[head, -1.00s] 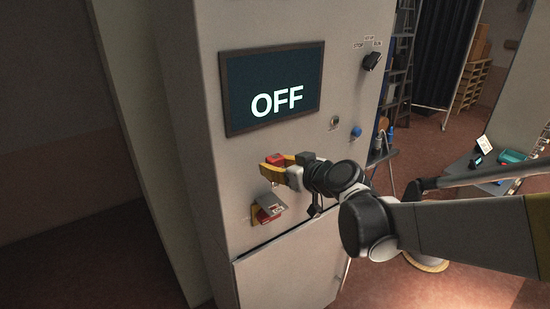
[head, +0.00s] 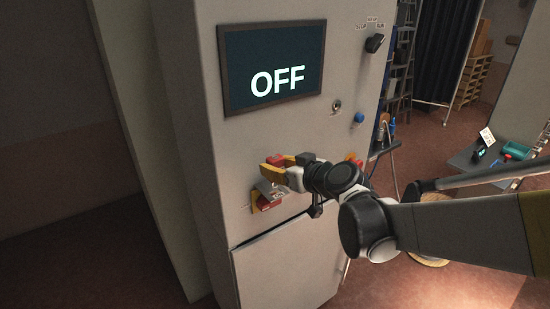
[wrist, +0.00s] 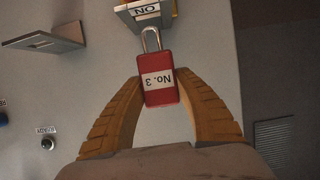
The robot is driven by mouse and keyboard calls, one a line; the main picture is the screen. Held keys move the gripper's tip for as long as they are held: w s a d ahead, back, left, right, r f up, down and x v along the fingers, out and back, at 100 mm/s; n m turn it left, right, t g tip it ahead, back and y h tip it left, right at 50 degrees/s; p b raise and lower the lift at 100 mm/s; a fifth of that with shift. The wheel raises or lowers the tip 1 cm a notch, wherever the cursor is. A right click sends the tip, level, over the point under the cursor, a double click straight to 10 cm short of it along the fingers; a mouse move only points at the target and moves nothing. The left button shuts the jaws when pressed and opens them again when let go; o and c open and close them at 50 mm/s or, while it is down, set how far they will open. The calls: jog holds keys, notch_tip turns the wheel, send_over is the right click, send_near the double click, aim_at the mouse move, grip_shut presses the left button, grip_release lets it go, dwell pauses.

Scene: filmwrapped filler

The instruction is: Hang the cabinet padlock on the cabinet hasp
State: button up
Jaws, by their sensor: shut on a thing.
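My gripper (head: 268,168) is shut on the red padlock (wrist: 160,88), with a yellow finger on each side in the wrist view. The padlock has a white "No. 3" label, and its metal shackle points to the picture top. The shackle's end meets the edge of a grey metal bracket labelled "ON" (wrist: 146,12) in that view; I cannot tell whether they touch. In the head view this grey flap (head: 266,188) sits just below the gripper, over a red and yellow fitting (head: 268,205). Another grey plate with a slot (wrist: 45,38) juts out at left in the wrist view. I cannot tell which is the hasp.
The grey cabinet carries an "OFF" screen (head: 272,66), a key switch (head: 336,106), a blue button (head: 359,117) and a black selector knob (head: 374,43). A lower door (head: 285,262) lies below. A table (head: 475,172) with small items stands at the right.

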jog(key=shift+f+b, duration=1.6)
jog(key=shift+f, duration=0.5)
jog(key=shift+f+b, duration=0.25)
jog(key=shift+b, duration=0.05)
jog(key=o, duration=1.3)
jog(key=v, duration=1.2)
jog(key=s+d+f+m+g+h+b, duration=0.2)
jog(key=s+d+f+m+h+b, duration=0.1)
jog(key=s+f, duration=0.6)
jog(key=s+d+f+m+g+h+b, duration=0.2)
jog(key=s+d+f+m+h+b, duration=0.1)
jog(key=s+d+f+b, duration=0.5)
notch_tip(320, 180, down, 3)
jog(key=shift+s+d+f+m+g+h, duration=0.25)
jog(key=shift+s+d+m+h, duration=0.2)
jog(key=shift+h, duration=0.45)
